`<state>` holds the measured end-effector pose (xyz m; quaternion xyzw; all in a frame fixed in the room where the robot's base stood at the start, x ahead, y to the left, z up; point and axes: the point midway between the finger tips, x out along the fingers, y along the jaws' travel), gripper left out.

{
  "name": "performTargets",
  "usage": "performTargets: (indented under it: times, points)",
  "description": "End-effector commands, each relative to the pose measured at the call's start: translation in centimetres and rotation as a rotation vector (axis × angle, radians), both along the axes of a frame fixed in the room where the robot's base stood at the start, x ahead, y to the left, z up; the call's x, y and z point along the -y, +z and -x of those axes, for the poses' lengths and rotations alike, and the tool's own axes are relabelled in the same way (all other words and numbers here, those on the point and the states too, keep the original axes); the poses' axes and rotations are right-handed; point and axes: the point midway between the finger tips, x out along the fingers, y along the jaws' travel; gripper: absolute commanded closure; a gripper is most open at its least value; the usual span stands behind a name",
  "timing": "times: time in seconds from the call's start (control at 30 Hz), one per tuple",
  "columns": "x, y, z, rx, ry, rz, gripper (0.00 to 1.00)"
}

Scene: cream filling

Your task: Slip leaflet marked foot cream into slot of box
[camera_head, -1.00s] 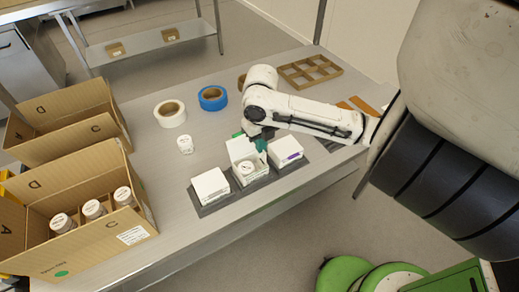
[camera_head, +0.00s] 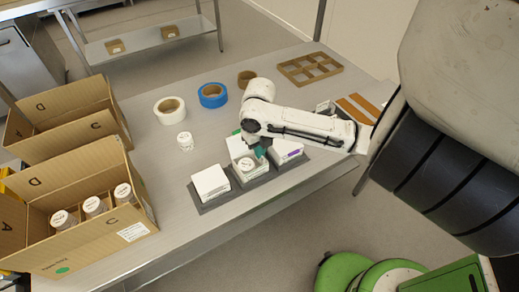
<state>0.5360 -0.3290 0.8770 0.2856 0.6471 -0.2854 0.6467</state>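A grey tray (camera_head: 224,197) near the table's front edge holds three white boxes in a row. The middle box (camera_head: 236,147) stands open with its lid raised, and a white-capped jar (camera_head: 246,164) sits in it. The left box (camera_head: 210,183) looks closed. The right box (camera_head: 285,152) bears a purple mark and is partly behind my arm. My gripper (camera_head: 259,151), with teal fingertips, points down at the right side of the middle box. Its fingers are too small and covered to tell whether they are open or hold anything. I cannot make out a leaflet or its print.
Two cardboard cartons (camera_head: 120,240) stand at the left, the front one with several jars. A single jar (camera_head: 185,141), white tape (camera_head: 170,110), blue tape (camera_head: 212,95) and brown tape (camera_head: 246,79) stand behind the tray. A divided wooden tray (camera_head: 309,69) lies at the back right.

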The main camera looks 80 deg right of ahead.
Motion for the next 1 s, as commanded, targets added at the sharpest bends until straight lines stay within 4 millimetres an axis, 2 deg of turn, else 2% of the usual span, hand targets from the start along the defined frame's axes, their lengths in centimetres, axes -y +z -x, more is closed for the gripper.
performTargets:
  times: [0.13,0.4,0.63,0.77,0.9,1.0]
  points:
    - [0.0,-0.1,0.0,0.0,0.0,0.0,1.0]
    - [0.0,-0.1,0.0,0.0,0.0,0.0,0.74]
    - [0.0,-0.1,0.0,-0.001,0.0,-0.001,0.74]
    - [0.0,0.6,0.0,0.001,0.0,-0.001,0.74]
    - [0.0,2.0,0.0,0.002,0.003,0.002,0.74]
    - [0.1,4.1,0.0,0.002,0.005,0.005,0.74]
